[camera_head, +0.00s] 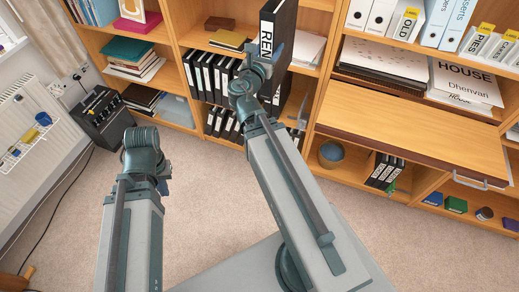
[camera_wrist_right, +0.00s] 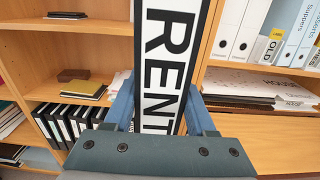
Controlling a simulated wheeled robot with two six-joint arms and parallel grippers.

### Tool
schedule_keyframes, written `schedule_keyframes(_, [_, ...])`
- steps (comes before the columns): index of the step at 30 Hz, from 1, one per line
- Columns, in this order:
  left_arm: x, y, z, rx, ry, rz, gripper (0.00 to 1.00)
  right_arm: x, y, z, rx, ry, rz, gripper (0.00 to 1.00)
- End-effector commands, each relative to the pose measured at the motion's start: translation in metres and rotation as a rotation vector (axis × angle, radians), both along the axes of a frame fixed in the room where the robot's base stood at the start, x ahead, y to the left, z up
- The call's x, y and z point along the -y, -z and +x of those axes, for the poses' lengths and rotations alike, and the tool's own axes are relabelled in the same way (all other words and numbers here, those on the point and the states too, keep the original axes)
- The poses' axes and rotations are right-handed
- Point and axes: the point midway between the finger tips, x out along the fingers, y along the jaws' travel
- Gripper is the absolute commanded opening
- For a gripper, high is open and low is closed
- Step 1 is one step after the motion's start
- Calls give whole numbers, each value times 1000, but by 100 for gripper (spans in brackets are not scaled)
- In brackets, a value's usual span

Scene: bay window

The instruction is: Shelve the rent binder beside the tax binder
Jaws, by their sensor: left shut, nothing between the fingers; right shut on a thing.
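The rent binder (camera_head: 268,35) is black with a white spine label reading RENT. It is upright in front of the bookcase, and its label fills the middle of the right wrist view (camera_wrist_right: 170,65). My right gripper (camera_wrist_right: 160,108) is shut on its lower part, with a blue finger on either side. My left gripper (camera_head: 163,187) is low at the left, shut and empty, partly hidden by its own wrist. Black binders (camera_head: 210,75) stand in a row on the middle shelf behind the right arm. I cannot read which one is the tax binder.
More black binders (camera_head: 385,170) stand in a lower cubby beside a blue-grey bowl (camera_head: 332,152). A wooden drop-front panel (camera_head: 410,125) juts out at right. Notebooks (camera_head: 229,40) lie on the shelf left of the rent binder. A black box (camera_head: 100,115) stands by the radiator.

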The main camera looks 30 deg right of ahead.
Motion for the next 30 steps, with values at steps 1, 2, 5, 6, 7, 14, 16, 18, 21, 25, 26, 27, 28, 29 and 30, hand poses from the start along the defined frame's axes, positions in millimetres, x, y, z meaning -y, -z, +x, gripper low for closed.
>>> schedule_keyframes(1, [0, 26, 0, 0, 1, 0, 0, 0, 26, 0, -1, 0, -3, 0])
schedule_keyframes(2, [0, 34, 0, 0, 1, 0, 0, 0, 33, 0, -1, 0, -3, 0])
schedule_keyframes(5, [0, 59, 0, 0, 2, 0, 0, 0, 59, 0, -1, 0, -3, 0])
schedule_keyframes(6, [0, 68, 0, 0, 2, 0, 0, 0, 68, 0, -1, 0, -3, 0])
schedule_keyframes(7, [0, 74, 0, 0, 2, 1, 0, 0, 74, 0, -1, 0, -3, 0])
schedule_keyframes(14, [0, 105, 0, 0, 3, 1, 0, 0, 105, 0, 0, 0, -4, 0])
schedule_keyframes(16, [0, 109, 0, 0, 3, 1, 0, 0, 109, 0, 0, 0, -4, 0])
schedule_keyframes(18, [0, 111, 0, 0, 3, 1, 0, 0, 111, 0, 0, 0, -4, 0])
schedule_keyframes(21, [0, 114, 0, 0, 3, 1, 0, 0, 114, 0, 0, 0, -4, 0])
schedule_keyframes(25, [0, 124, 0, 0, 4, 1, 0, 0, 123, 0, 0, 0, -4, 0])
schedule_keyframes(26, [0, 127, 0, 0, 4, 1, 0, 0, 126, 0, 0, 0, -4, 0])
schedule_keyframes(27, [0, 132, 0, 0, 4, 1, 0, -1, 132, 0, 0, 0, -4, 0])
schedule_keyframes(28, [0, 137, 0, 0, 4, 1, 0, -1, 136, 0, 0, 0, -4, 0])
schedule_keyframes(29, [0, 142, 0, 0, 4, 1, 0, -1, 142, 0, 0, 0, -4, 0])
schedule_keyframes(30, [0, 150, 0, 0, 4, 1, 0, -1, 149, 0, 0, 0, -4, 0])
